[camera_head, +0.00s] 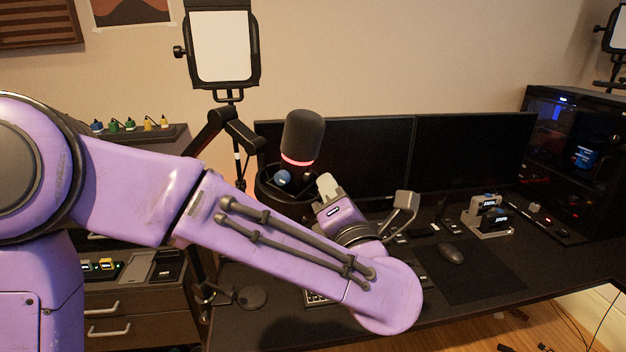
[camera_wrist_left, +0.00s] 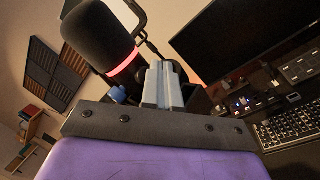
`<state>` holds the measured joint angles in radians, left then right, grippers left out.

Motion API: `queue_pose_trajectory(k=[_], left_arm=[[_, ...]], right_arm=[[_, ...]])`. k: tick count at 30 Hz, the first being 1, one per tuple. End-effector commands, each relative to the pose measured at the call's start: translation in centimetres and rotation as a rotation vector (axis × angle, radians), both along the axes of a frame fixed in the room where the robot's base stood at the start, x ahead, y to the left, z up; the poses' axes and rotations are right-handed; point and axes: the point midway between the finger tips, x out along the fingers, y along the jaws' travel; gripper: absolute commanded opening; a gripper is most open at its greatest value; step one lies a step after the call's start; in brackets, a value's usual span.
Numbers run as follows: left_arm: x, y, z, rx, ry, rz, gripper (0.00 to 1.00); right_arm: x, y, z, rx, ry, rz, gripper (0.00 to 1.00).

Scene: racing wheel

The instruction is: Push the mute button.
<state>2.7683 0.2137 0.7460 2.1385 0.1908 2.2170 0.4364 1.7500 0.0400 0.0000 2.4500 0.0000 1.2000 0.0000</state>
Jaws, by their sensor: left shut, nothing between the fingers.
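The dark microphone (camera_head: 303,136) with a glowing red ring stands in front of the monitors in the head view. In the left wrist view the microphone (camera_wrist_left: 98,35) is tilted at upper left, its ring lit red. I cannot make out the mute button in either view. My left gripper (camera_head: 325,183) is just right of and below the microphone's ring. Its pale fingers (camera_wrist_left: 163,86) are shut with nothing between them. In the wrist view they overlap the area beside the ring; I cannot tell whether they touch anything. My right gripper is not in view.
A round blue item (camera_head: 282,178) sits below the microphone. Two monitors (camera_head: 470,150) stand behind. A lamp panel (camera_head: 222,47) on a stand is at the back. The keyboard (camera_wrist_left: 288,124) is partly hidden by my arm in the head view. A mouse (camera_head: 451,253) lies at right.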

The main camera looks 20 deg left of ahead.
Motion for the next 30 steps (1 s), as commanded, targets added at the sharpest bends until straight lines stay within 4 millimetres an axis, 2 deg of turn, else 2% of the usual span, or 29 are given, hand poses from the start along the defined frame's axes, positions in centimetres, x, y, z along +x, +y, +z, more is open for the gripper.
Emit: queue_pose_trajectory(k=[5,19,30], left_arm=[[0.0,-0.2,-0.1,0.0,0.0,-0.001,0.0],[-0.3,-5.3,-1.6,0.001,-0.001,0.0,0.0],[-0.4,-5.8,-1.5,-0.001,0.0,-0.001,0.0]], right_arm=[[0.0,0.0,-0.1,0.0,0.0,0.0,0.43],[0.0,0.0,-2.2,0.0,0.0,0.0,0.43],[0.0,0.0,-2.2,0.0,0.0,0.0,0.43]])
